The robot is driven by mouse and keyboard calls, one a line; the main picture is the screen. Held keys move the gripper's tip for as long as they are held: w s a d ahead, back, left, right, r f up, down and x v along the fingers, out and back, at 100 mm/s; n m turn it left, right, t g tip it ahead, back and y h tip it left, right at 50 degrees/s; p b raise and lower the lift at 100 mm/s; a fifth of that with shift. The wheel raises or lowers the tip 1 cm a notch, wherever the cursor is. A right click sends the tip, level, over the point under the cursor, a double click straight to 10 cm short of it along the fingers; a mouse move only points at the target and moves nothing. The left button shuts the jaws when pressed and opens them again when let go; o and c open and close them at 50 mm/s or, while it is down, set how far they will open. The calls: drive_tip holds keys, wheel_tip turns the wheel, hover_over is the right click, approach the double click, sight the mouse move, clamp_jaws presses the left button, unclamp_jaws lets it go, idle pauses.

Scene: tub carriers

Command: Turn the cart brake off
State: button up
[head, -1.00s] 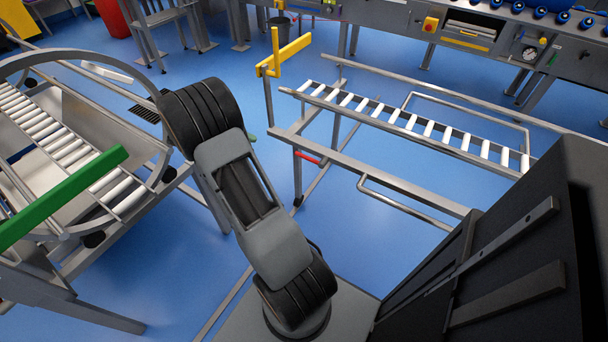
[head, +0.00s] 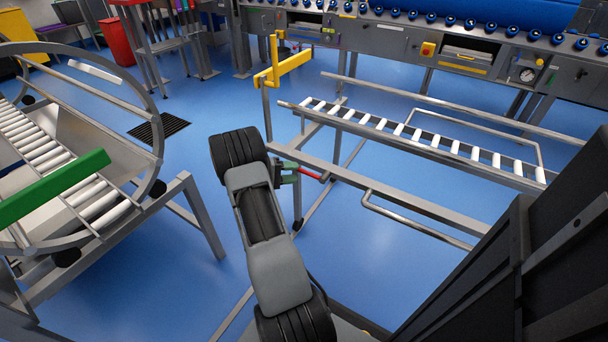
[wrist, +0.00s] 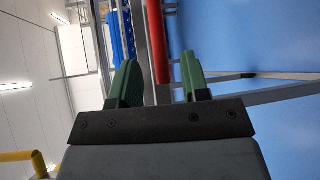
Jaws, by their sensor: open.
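The cart (head: 385,205) is a low steel frame with a line of white rollers. A short red lever (head: 312,173), which I take for the brake, sticks out near its left leg. My gripper (head: 290,174) has green fingers and is at the lever's left end, partly hidden by my arm. In the wrist view my gripper (wrist: 160,82) is open, one green finger on each side. The red lever (wrist: 156,40) shows in the gap between them, running away from the fingertips. I cannot tell whether either finger touches it.
A yellow bar (head: 285,68) stands on a post at the cart's far left corner. A steel ring frame with rollers and a green bar (head: 55,188) fills the left. A conveyor (head: 440,45) runs along the back.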

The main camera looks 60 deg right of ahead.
sight(304, 172)
drive_tip(key=shift+b+x, duration=0.35)
drive_tip(key=shift+x, duration=1.85)
clamp_jaws()
